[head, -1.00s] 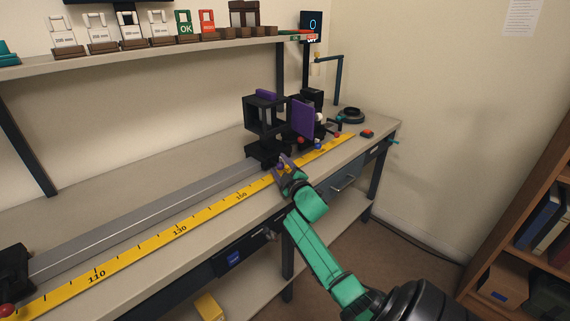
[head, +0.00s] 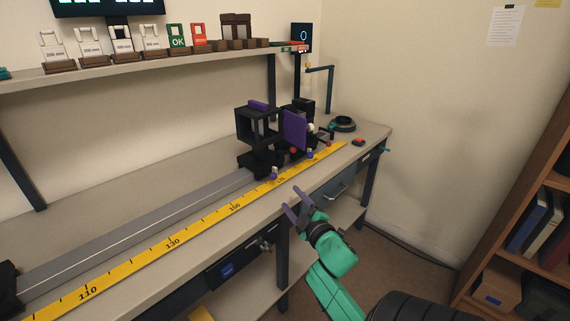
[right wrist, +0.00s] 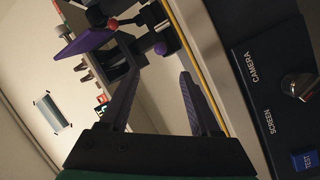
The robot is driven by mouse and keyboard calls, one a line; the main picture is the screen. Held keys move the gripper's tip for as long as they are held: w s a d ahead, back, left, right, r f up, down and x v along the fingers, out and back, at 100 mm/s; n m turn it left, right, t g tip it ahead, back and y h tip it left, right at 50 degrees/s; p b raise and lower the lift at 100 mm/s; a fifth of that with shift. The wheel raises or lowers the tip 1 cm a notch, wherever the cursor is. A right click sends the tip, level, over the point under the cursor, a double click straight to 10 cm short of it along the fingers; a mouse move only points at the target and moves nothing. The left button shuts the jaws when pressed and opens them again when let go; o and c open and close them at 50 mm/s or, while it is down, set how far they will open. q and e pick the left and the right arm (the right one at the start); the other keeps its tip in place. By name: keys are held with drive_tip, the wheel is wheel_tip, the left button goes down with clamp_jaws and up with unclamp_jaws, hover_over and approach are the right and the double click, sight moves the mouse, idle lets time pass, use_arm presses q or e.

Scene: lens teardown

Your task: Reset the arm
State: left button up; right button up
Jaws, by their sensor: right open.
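My right gripper (head: 297,204) is open and empty in the head view, off the front edge of the bench near the black and purple carriages. In the right wrist view its two dark purple fingers (right wrist: 155,85) stand apart with nothing between them. A black holder with a purple top (head: 257,124) and a purple plate (head: 295,130) stand on the grey rail (head: 140,222). A small purple knob (head: 273,174) is at the carriage's front foot, apart from my fingers. My left gripper is not in view.
A yellow ruler (head: 205,226) runs along the bench front. The front panel (right wrist: 270,70) carries a lever and a blue label. A red button (head: 358,142) and a dark ring (head: 342,124) lie at the right end.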

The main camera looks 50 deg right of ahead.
drive_tip(key=s+a+f+m+g+y+p, duration=0.1)
drive_tip(key=s+a+f+g+p, duration=0.15)
drive_tip(key=f, duration=0.75)
drive_tip(key=s+a+f+m+g+y+p, duration=0.1)
drive_tip(key=s+a+f+g+y, duration=0.2)
drive_tip(key=f, duration=0.7)
drive_tip(key=s+a+f+m+g+p, duration=0.15)
drive_tip(key=a+f, duration=0.25)
drive_tip(key=f, duration=0.6)
drive_tip(key=s+a+f+g+p, duration=0.1)
drive_tip(key=s+a+f+g, duration=0.2)
drive_tip(key=s, duration=0.5)
drive_tip(key=s+a+f+g+y+p, duration=0.1)
drive_tip(key=s+a+f+g, duration=0.2)
drive_tip(key=s+f, duration=0.3)
drive_tip(key=s+a+f+g+y+p, duration=0.1)
drive_tip(key=s+a+f, duration=0.4)
drive_tip(key=s, duration=0.7)
drive_tip(key=shift+m+g+p, duration=0.45)
drive_tip(key=shift+g, duration=0.55)
